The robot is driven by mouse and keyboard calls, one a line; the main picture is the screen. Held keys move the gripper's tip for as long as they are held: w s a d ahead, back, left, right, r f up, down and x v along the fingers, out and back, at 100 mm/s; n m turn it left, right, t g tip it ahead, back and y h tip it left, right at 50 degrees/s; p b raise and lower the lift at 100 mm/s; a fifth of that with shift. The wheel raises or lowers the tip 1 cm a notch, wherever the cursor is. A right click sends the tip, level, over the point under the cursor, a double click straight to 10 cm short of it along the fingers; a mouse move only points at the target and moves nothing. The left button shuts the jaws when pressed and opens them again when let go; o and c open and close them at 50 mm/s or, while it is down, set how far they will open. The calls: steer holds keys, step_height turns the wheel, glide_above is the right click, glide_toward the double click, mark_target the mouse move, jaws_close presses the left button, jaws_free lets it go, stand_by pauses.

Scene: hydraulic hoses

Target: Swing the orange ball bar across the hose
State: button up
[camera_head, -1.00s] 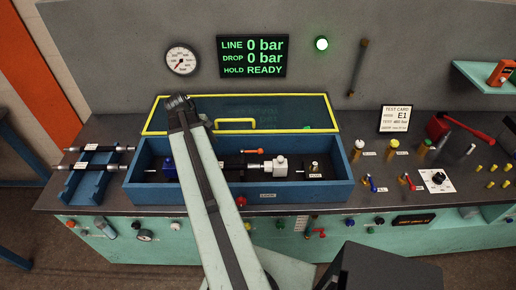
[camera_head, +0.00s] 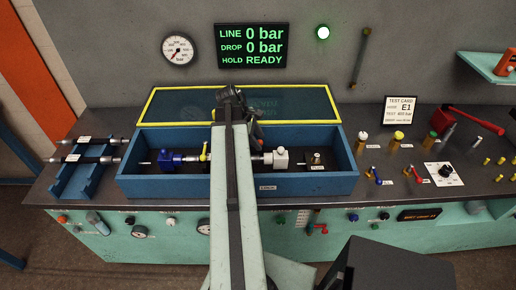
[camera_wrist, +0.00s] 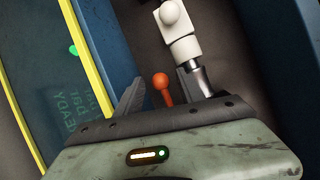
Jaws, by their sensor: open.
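The orange ball bar (camera_wrist: 163,88) stands upright in the wrist view, its round ball at the top and its foot hidden by my gripper's body. My gripper (camera_wrist: 163,80) is open, and the ball shows in the gap ahead of its palm; I cannot tell whether a finger touches it. In the head view my gripper (camera_head: 248,112) is over the back of the blue box, and my arm hides much of the bar. The hose line lies along the box, with a blue block (camera_head: 166,160) at left and a white fitting (camera_head: 281,161) at right. My arm covers its middle.
The blue box (camera_head: 310,186) has a clear lid with a yellow edge (camera_head: 325,88) standing open behind it. A rack with hoses (camera_head: 80,180) is at left. Several valves and a red-handled tool (camera_head: 470,121) are at right. The display reads 0 bar, READY.

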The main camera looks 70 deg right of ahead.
steer(key=shift+s+d+f, duration=0.1)
steer(key=shift+f, duration=0.15)
jaws_close()
stand_by(1.3)
